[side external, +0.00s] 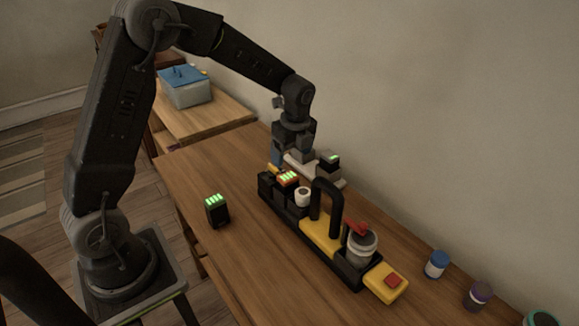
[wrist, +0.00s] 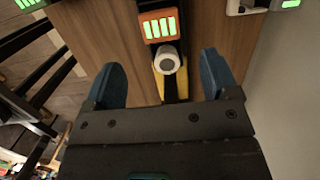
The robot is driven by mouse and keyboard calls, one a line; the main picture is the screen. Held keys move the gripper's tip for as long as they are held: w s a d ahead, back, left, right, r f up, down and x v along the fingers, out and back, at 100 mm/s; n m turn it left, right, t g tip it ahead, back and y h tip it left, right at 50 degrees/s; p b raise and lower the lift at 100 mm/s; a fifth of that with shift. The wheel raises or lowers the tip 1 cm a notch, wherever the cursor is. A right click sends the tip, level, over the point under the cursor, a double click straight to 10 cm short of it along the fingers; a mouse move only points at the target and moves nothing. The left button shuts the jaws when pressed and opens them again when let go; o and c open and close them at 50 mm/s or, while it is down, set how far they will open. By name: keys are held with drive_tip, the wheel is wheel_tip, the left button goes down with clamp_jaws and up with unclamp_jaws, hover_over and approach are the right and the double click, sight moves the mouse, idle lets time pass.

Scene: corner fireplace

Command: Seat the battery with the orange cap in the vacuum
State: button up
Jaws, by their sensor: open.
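The battery with the orange cap (side external: 287,178) stands at the left end of the yellow and black vacuum (side external: 320,232), its green light bars facing up. Its lower part is hidden among black blocks, so I cannot tell how deep it sits. In the wrist view the orange cap (wrist: 158,26) is ahead of my fingertips, with a white cylinder (wrist: 167,62) nearer, between the fingers. My gripper (side external: 287,160) is over the vacuum's left end. In the wrist view its two blue fingers (wrist: 162,68) are wide apart, and nothing is gripped.
A black battery with green lights (side external: 217,211) stands alone on the table at the left. Another battery (side external: 328,163) is on a pale holder (side external: 301,164) by the wall. The vacuum's black handle (side external: 328,200) rises mid-body. Small jars (side external: 437,264) stand at right.

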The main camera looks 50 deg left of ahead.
drive_tip(key=s+d+r+n+t, duration=0.1)
drive_tip(key=s+d+r+n, duration=0.3)
drive_tip(key=r, duration=0.3)
drive_tip(key=s+d+r+n+t, duration=0.2)
drive_tip(key=s+r+n, duration=0.2)
drive_tip(key=s+r, duration=0.25)
drive_tip(key=s+d+r+n+t+h, duration=0.1)
drive_tip(key=s+d+n, duration=0.3)
drive_tip(key=s+n, duration=0.6)
drive_tip(key=s+t, duration=0.1)
drive_tip(key=s, duration=0.2)
drive_tip(key=shift+r+t+h, duration=0.15)
drive_tip(key=shift+t+h, duration=0.15)
drive_tip(key=shift+h, duration=0.1)
drive_tip(key=shift+c, duration=0.2)
idle(0.4)
